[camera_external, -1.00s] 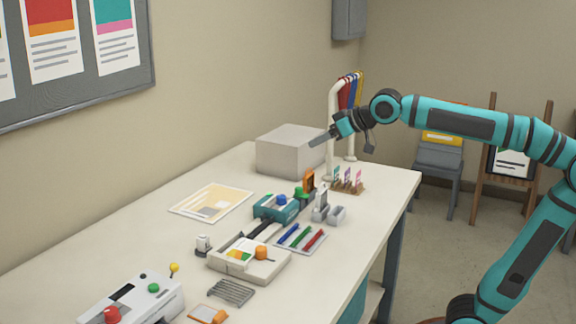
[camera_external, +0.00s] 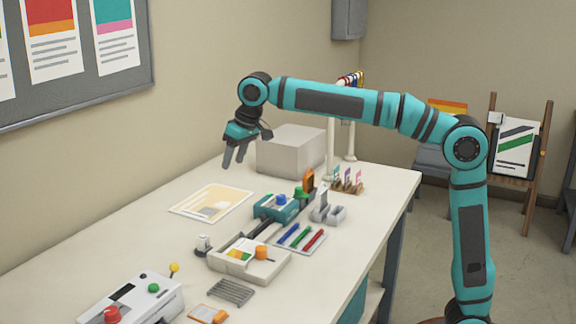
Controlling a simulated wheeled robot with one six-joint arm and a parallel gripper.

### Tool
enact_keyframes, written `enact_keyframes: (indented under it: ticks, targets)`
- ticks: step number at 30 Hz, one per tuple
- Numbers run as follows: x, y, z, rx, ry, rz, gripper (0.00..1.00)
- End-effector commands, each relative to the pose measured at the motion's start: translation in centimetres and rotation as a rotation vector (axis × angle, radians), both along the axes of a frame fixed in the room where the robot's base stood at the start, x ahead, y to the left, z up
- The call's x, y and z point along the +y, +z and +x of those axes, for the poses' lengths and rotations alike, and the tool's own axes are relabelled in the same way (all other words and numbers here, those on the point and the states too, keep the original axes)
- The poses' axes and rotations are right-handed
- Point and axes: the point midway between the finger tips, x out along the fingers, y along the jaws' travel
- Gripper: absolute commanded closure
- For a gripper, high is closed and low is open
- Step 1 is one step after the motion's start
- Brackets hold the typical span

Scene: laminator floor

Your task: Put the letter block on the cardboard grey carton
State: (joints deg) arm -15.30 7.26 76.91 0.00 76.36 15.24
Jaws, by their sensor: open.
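The grey carton (camera_external: 290,153) stands at the far end of the white worktable, near the wall. Its visible top looks bare. My gripper (camera_external: 234,163) is open, with its fingers pointing down, just left of the carton and above the table. I see nothing between the fingers. I cannot make out a letter block with certainty among the small items on the table.
A cream printed sheet (camera_external: 212,202) lies on the worktable (camera_external: 150,245) in front of my gripper. Right of it are a teal device (camera_external: 276,208), a pen tray (camera_external: 301,238) and a white tray machine (camera_external: 262,268). A control box (camera_external: 135,300) stands at front left.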

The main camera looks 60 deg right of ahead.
Motion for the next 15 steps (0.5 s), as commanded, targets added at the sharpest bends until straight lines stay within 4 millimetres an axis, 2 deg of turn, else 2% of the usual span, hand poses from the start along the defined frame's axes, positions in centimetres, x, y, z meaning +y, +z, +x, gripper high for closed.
enact_keyframes:
  ticks: [1, 6, 15]
  targets:
    - [0.9, -0.7, 1.1, 0.032, 0.003, -0.007, 0.47]
    - [3.7, -2.8, 3.7, 0.141, 0.003, -0.032, 0.47]
    - [7.7, -6.0, 6.8, 0.294, 0.002, -0.078, 0.47]
